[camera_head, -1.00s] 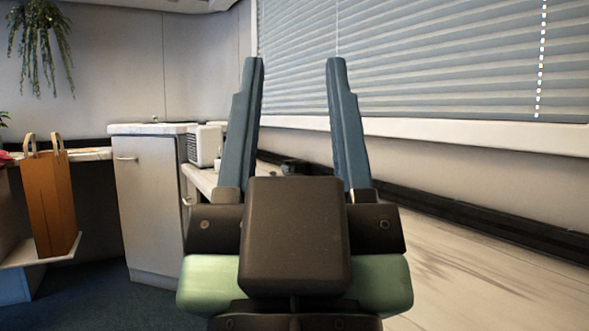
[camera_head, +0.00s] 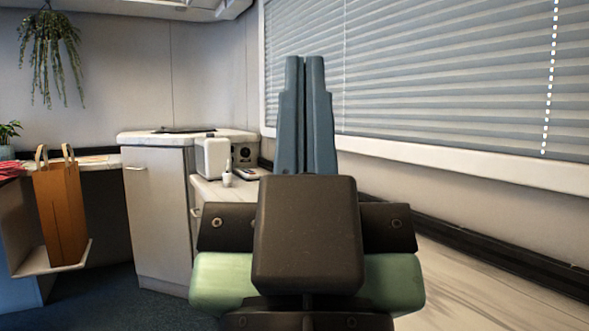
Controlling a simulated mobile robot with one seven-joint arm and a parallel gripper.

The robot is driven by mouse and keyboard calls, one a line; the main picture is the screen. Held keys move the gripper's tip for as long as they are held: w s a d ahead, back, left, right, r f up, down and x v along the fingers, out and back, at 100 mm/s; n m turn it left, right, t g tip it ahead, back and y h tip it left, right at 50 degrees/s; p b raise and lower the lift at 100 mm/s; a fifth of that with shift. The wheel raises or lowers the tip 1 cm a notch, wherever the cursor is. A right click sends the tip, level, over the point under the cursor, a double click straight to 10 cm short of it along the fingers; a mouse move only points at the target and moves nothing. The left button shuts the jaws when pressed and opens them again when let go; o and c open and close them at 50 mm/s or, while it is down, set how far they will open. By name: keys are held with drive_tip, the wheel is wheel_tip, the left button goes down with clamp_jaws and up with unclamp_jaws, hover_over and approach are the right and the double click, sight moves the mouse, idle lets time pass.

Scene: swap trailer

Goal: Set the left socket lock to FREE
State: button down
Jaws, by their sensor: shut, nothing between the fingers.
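My gripper (camera_head: 304,62) stands upright in the middle of the head view, its two blue-grey fingers shut against each other with nothing between them. It is in front of the window blinds, and its tips are well apart from the counter behind. I cannot make out a socket lock for certain. A small dark-faced unit with a round feature (camera_head: 244,154) stands on the far counter, left of the fingers; it is too small to tell what it is. My gripper's body and fingers hide part of the counter.
A white box (camera_head: 211,158) and a small white bottle (camera_head: 226,174) stand on the counter left of my gripper. A white cabinet (camera_head: 158,215) stands farther left, then an orange-brown bag (camera_head: 61,212) on a shelf. The window wall (camera_head: 480,215) is close on the right.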

wheel_tip(320, 180, up, 51)
drive_tip(key=p, duration=4.9)
drive_tip(key=shift+r, duration=0.15)
